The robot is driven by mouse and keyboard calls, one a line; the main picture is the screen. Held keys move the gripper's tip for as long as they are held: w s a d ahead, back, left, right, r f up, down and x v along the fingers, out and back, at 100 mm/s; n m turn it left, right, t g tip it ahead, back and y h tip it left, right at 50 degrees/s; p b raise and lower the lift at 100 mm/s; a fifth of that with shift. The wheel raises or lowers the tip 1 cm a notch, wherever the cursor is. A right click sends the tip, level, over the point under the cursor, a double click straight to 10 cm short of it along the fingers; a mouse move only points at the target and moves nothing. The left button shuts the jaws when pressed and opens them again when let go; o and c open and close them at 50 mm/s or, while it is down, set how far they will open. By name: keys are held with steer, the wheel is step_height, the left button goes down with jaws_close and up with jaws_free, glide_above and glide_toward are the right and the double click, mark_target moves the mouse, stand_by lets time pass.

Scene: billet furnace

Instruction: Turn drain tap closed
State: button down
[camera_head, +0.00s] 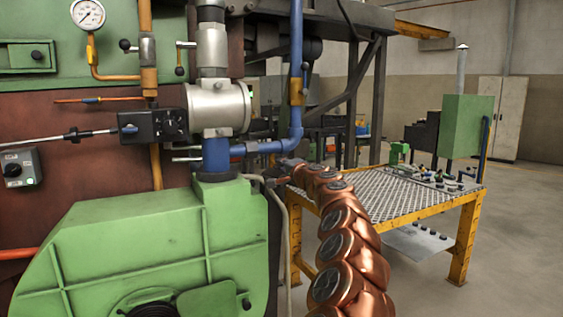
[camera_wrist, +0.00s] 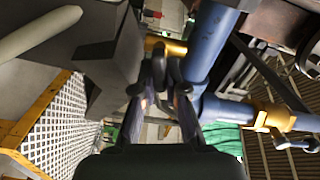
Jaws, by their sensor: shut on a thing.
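My gripper (camera_wrist: 167,72) is in the middle of the wrist view, its two dark fingers close together and shut on the drain tap. The tap's handle is mostly hidden between the fingertips, so its exact angle cannot be told. A yellow-brass part (camera_wrist: 172,47), seemingly the tap's body, shows just beyond the fingertips, beside a blue pipe (camera_wrist: 212,45). In the head view my gripper (camera_head: 272,178) is small, at the end of my copper-coloured arm, just below the blue pipe (camera_head: 268,147) and right of the green housing (camera_head: 160,240).
A brass valve with a lever (camera_head: 297,92) sits higher on the blue pipe; it also shows in the wrist view (camera_wrist: 272,118). A dark grey block (camera_wrist: 110,55) is close left of my fingers. A yellow-framed mesh table (camera_head: 400,203) stands right of my arm.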

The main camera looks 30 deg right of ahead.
steer(key=shift+m+p, duration=0.6)
steer(key=shift+m, duration=0.8)
steer(key=shift+f, duration=0.15)
steer(key=c, duration=1.2)
jaws_free()
steer(key=shift+s, duration=0.15)
steer(key=s+a, duration=0.1)
steer(key=s, duration=1)
steer(key=shift+s, duration=0.3)
steer(key=shift+a, duration=0.1)
